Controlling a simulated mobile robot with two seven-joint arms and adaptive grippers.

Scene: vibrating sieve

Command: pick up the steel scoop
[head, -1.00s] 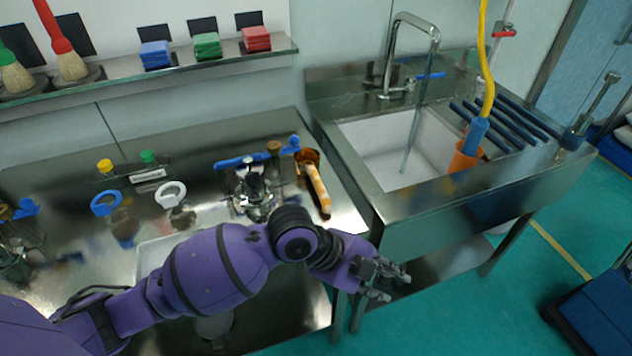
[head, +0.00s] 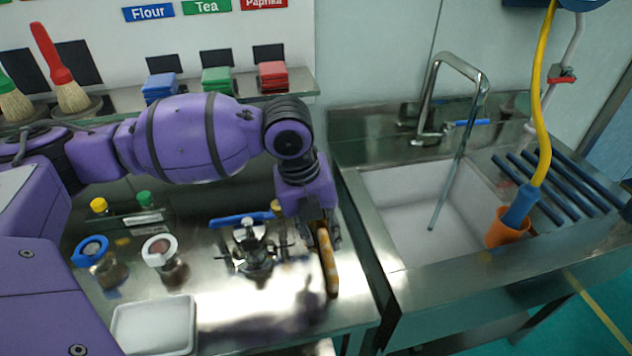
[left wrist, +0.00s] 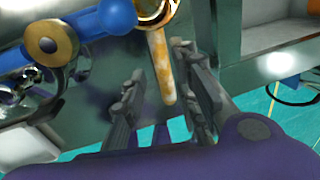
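The scoop (head: 328,262) lies on the steel counter near its right edge, its mottled orange-tan handle pointing toward the front. It looks amber rather than plain steel. In the left wrist view its handle (left wrist: 161,72) runs down from a round bowl at the top edge, which is partly cut off. My left gripper (head: 318,222) is above the scoop's bowl end and hides the bowl in the head view. In the left wrist view the gripper (left wrist: 159,66) is open, with the handle showing between its fingers; I see no contact. My right gripper is not in view.
A metal fitting (head: 252,252) with a blue lever (head: 240,219) stands just left of the scoop. Jars with a blue ring (head: 90,250) and a white ring (head: 160,250) stand farther left. The sink (head: 410,215) is to the right, beyond a gap. A shelf is behind.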

